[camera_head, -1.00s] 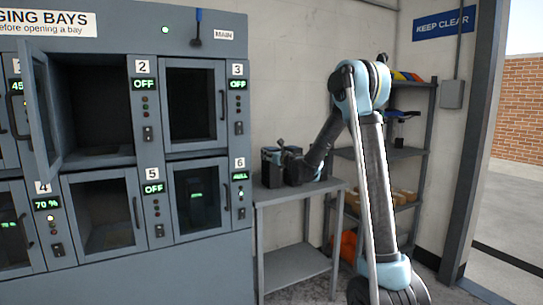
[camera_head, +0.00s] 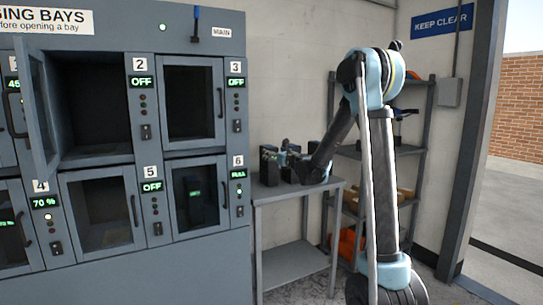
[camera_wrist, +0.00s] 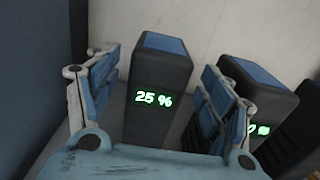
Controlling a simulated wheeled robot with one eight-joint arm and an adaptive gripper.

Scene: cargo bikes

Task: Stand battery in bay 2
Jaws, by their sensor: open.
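Bay 2 (camera_head: 97,154) is empty, with its glass door (camera_head: 40,110) swung open to the left and its display reading OFF. My gripper (camera_head: 284,150) is over the small table by the cabinet wall, small and partly hidden in the head view. In the wrist view my gripper (camera_wrist: 158,85) is open, its blue fingers on either side of a dark battery (camera_wrist: 157,118) with a blue top, reading 25 %. The battery stands upright; whether the fingers touch it I cannot tell. A second battery (camera_wrist: 262,98) stands to the right, its display partly hidden by the right finger.
The grey table (camera_head: 290,191) holds the batteries. Another dark block (camera_wrist: 298,135) is at the wrist view's right edge. Bay 6 (camera_head: 197,194) holds a battery behind its closed door and reads FULL. A shelf rack (camera_head: 425,150) stands behind my arm.

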